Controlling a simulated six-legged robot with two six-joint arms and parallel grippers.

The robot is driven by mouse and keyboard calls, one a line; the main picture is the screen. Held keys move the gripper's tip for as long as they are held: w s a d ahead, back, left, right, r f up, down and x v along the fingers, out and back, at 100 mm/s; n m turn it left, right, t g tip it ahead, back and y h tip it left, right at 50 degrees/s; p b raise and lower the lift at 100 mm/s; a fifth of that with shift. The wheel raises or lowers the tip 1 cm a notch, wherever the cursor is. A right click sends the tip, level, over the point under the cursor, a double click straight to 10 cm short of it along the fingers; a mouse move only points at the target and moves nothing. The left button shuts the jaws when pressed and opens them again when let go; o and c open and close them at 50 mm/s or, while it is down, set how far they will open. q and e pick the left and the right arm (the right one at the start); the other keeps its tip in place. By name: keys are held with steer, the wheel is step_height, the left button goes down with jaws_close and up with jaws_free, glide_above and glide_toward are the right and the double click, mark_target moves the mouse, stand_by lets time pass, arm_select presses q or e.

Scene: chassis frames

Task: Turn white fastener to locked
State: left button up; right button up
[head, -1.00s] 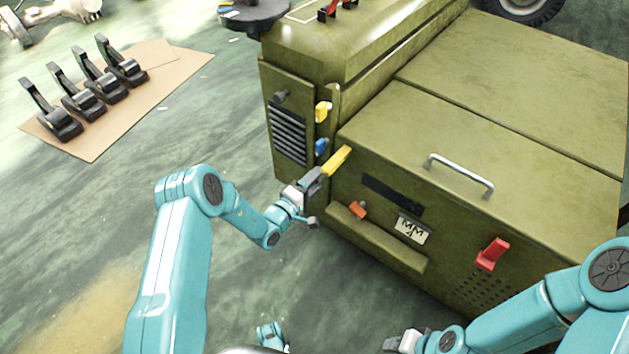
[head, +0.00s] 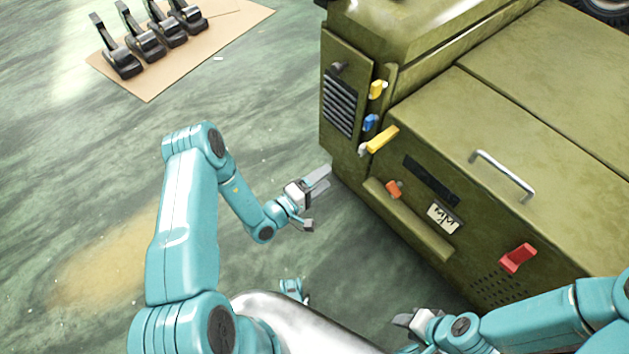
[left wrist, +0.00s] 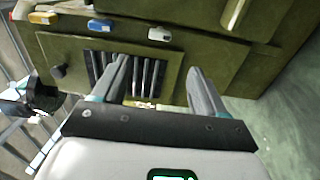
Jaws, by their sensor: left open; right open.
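The white fastener (head: 363,149) is a small pale tab on the olive chassis, below the blue fastener (head: 370,122) and beside the yellow bar handle (head: 382,138). The white fastener also shows in the left wrist view (left wrist: 160,34), lying flat on the panel edge ahead of my fingers. My left gripper (head: 318,179) is open and empty, below and left of the white fastener and apart from it. Its two spread fingers show in the left wrist view (left wrist: 158,75). My right gripper (head: 403,322) is open and empty at the bottom, low in front of the chassis.
A yellow fastener (head: 377,88), a black knob (head: 338,66) and a vent grille (head: 339,103) are on the same side.

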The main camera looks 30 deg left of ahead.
arm_select(q)
steer(key=v, duration=0.2)
steer(key=shift+s+a, duration=0.1)
steer(key=shift+s, duration=0.25)
arm_select(e)
steer(key=shift+r, duration=0.3)
